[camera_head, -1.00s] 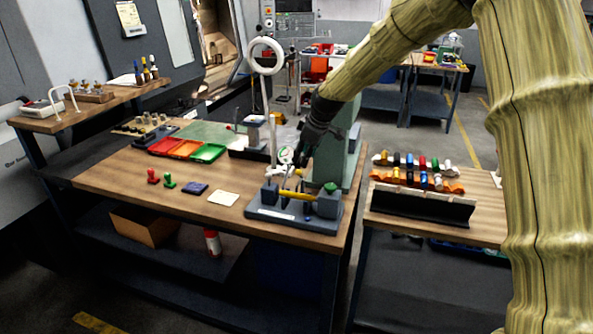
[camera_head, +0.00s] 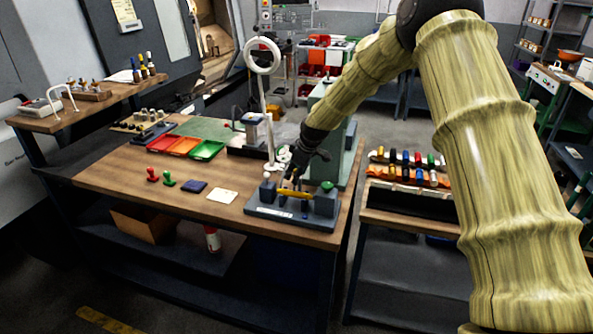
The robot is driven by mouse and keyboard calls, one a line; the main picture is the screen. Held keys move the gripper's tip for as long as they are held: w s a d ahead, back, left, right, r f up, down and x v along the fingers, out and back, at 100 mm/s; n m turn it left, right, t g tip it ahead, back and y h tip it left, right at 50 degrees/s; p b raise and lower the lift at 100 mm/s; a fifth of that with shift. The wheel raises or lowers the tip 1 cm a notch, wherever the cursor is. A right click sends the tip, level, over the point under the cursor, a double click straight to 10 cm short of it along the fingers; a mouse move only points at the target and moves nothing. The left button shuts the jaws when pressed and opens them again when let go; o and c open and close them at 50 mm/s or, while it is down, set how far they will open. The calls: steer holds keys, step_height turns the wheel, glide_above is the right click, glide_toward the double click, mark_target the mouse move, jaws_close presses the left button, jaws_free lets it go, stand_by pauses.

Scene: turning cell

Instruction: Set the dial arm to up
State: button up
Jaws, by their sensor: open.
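A grey bench-centre fixture (camera_head: 275,213) stands at the right front of the wooden workbench. A yellow bar (camera_head: 294,193) lies level between its two dark blocks, and a green knob (camera_head: 327,185) tops the right block. My gripper (camera_head: 293,183) is open, pointing down just above the yellow bar at the middle of the fixture. The dial and its arm are hidden or too small to make out behind my gripper, so I cannot tell the arm's position. I cannot tell whether the fingers touch anything.
A white ring lamp (camera_head: 263,57) on a stand rises behind the fixture, and a green column (camera_head: 338,150) stands close behind my gripper. Red, orange and green trays (camera_head: 207,150), two stamps and small pads lie to the left. The bench's front left is clear.

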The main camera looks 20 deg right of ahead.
steer(key=shift+f, duration=0.1)
steer(key=shift+f, duration=0.1)
jaws_close()
